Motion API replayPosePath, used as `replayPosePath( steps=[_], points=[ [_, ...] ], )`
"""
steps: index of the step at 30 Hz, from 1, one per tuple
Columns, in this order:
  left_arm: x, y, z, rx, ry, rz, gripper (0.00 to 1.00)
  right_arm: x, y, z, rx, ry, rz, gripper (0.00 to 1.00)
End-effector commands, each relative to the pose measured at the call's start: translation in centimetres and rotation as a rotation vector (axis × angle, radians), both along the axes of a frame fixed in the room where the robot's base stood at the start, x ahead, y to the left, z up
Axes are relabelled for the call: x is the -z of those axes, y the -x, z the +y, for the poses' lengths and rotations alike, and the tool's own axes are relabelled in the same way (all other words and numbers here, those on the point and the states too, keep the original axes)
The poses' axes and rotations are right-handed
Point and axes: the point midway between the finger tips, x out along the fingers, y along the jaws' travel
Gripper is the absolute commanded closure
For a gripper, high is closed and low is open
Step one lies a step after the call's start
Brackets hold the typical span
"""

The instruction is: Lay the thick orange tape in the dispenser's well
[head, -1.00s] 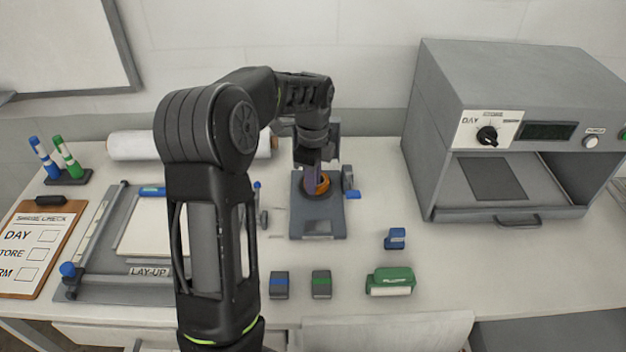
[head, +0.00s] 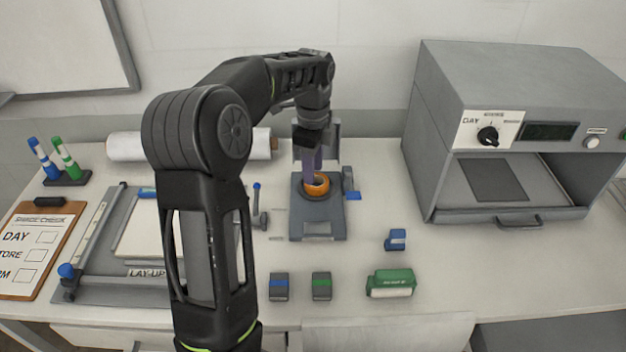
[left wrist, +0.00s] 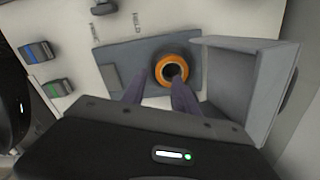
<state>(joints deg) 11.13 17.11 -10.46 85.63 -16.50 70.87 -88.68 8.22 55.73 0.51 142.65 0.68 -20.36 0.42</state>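The thick orange tape (head: 316,186) is a ring lying on the grey dispenser (head: 318,222), toward the back of its base. In the left wrist view the tape (left wrist: 160,70) shows a dark hole. I cannot tell how deep it sits in the well. The dispenser's raised lid (left wrist: 268,85) stands beside it in that view. My left gripper (left wrist: 158,80) points down over the tape. In the head view the fingers (head: 312,165) stand just above and behind the tape's front rim.
A blue block (head: 396,239), a green item (head: 391,282) and two small dark blocks (head: 279,286) (head: 321,286) stand in front. The lay-up board (head: 120,285) is left. The grey press (head: 500,130) is right.

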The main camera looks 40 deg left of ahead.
Motion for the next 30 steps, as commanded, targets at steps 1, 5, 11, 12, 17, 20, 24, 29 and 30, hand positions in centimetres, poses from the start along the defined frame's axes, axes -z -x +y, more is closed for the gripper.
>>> replayPosePath(
  steps=[1,5,11,12,17,20,24,29,30],
  points=[
    [-1.1,-0.1,0.0,0.0,-0.002,-0.006,0.65,0.3,0.0,0.0,0.0,-0.001,-0.001,1.0],
    [-3.9,-0.1,0.0,0.001,-0.002,-0.005,0.65,0.4,-0.1,0.0,-0.001,-0.002,-0.002,1.0],
    [-7.0,0.0,0.0,0.0,0.0,0.0,0.65,-0.9,0.0,-0.1,0.001,0.002,0.002,1.0],
    [-7.2,0.0,0.0,0.0,0.0,0.0,0.65,-1.0,0.0,-0.1,0.0,0.002,0.003,1.0],
    [-7.4,0.0,0.0,0.0,0.0,0.0,0.65,-1.0,0.0,-0.1,0.001,0.002,0.004,1.0],
    [-7.3,0.0,0.0,0.0,0.0,0.0,0.65,-0.9,0.0,-0.1,0.001,0.002,0.004,1.0],
    [-7.3,0.0,0.0,0.0,0.0,0.0,0.65,-0.9,0.0,-0.1,0.001,0.002,0.004,1.0],
    [-7.3,0.0,0.0,0.001,0.0,0.001,0.65,-0.9,0.0,-0.1,0.001,0.002,0.004,1.0],
    [-7.3,0.0,0.0,0.001,0.0,0.001,0.65,-0.9,0.0,-0.1,0.001,0.002,0.004,1.0]
  ],
)
